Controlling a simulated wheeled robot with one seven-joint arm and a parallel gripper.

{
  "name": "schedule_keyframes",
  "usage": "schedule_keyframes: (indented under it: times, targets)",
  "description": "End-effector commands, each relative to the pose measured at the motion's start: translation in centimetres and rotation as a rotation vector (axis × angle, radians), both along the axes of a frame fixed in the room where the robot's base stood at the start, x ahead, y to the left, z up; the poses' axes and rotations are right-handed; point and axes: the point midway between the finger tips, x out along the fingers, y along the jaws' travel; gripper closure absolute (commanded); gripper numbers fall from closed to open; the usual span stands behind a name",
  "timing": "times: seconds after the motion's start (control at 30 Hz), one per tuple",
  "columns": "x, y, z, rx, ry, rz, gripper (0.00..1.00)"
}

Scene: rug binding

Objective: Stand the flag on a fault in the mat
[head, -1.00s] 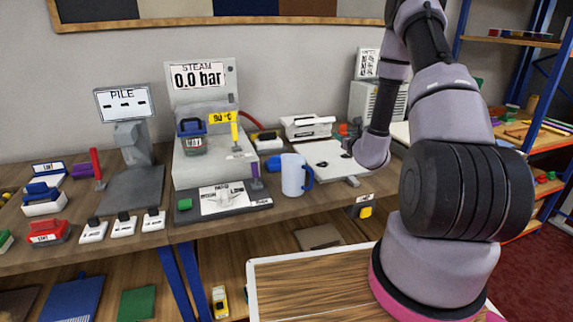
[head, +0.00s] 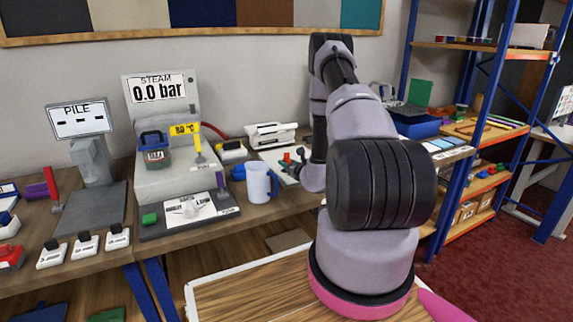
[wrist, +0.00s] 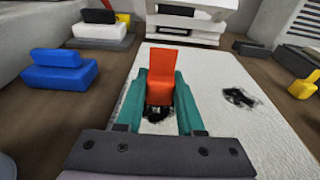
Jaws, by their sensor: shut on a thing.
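An orange-red flag (wrist: 162,62) stands upright between the teal fingers of my gripper (wrist: 159,88) in the wrist view. My gripper is shut on it. The mat (wrist: 205,75) is an off-white sheet lying flat below. One dark ragged fault (wrist: 157,117) shows at the flag's lower end, partly covered by the flag and fingers. I cannot tell whether the flag's foot touches the mat. A second dark fault (wrist: 240,97) lies bare to the right. In the head view, much of the mat is hidden behind my arm.
A blue block on a base (wrist: 58,70) stands left of the mat, and a white machine (wrist: 186,22) stands at its far end. A yellow object (wrist: 305,85) lies to the right. In the head view, a pale blue mug (head: 258,183) stands left of my arm.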

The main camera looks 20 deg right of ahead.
Motion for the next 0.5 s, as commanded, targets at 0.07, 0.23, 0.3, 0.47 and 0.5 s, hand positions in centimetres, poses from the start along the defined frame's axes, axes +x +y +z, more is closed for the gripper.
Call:
schedule_keyframes:
  times: [0.07, 0.23, 0.3, 0.47, 0.5]
  targets:
    - [0.03, 0.0, -0.22, 0.0, -0.001, 0.0, 1.0]
    - [0.02, 0.01, -0.18, 0.0, -0.001, 0.0, 1.0]
    - [0.01, 0.01, -0.24, 0.0, -0.001, 0.0, 1.0]
    - [-0.01, 0.04, -0.77, 0.001, 0.0, 0.001, 1.0]
    - [-0.01, 0.04, -0.9, 0.001, 0.0, 0.001, 1.0]
